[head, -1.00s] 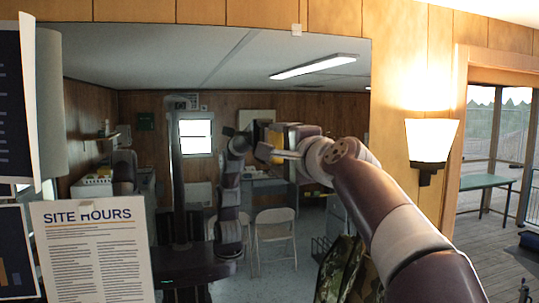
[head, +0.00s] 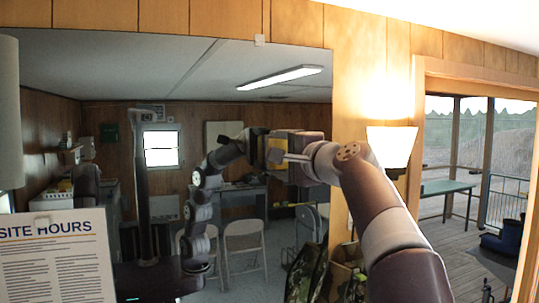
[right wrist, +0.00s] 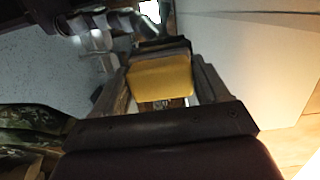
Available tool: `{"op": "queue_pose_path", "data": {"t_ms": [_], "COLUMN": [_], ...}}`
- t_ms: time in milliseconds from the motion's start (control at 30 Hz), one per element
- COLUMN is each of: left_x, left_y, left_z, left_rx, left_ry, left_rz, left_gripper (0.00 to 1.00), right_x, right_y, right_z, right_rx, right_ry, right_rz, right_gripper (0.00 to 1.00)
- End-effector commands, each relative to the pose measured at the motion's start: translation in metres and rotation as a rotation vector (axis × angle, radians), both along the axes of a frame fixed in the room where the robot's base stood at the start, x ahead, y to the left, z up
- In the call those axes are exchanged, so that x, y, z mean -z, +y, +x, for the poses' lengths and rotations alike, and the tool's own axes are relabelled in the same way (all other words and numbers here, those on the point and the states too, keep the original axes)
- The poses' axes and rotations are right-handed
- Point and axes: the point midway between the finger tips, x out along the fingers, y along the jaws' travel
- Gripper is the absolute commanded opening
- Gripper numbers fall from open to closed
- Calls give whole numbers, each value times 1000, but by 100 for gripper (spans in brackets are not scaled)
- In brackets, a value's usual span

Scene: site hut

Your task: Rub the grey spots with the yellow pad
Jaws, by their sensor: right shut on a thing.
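My right gripper (head: 290,150) is shut on the yellow pad (head: 278,144) and holds it out at the end of the raised right arm. In the right wrist view the pad (right wrist: 160,80) sits between the two fingers. The pad faces a large wall mirror (head: 265,42), which reflects the room and my own arm and column. The reflected gripper shows just left of the real one. I cannot tell whether the pad touches the glass. No grey spots can be made out. My left gripper is not in view.
A "Site Hours" sheet (head: 62,258) hangs at the lower left. A lit wall lamp (head: 392,146) is on the wood panel right of the mirror.

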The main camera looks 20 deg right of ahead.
Motion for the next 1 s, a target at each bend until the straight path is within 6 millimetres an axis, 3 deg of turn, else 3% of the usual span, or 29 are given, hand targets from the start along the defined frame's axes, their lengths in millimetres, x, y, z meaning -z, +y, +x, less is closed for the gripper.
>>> {"op": "queue_pose_path", "data": {"t_ms": [167,433,667,1000], "left_x": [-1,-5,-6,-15], "left_y": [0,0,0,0], "left_z": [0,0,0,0], "left_rx": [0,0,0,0], "left_ry": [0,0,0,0], "left_rz": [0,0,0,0], "left_gripper": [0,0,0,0], "right_x": [1,1,1,0], "right_y": [-9,-39,-46,-80], "right_z": [1,1,0,0], "right_rx": [4,5,3,2], "right_ry": [2,2,3,3], "right_rz": [1,1,0,0], "right_gripper": [50,50,50,50]}}
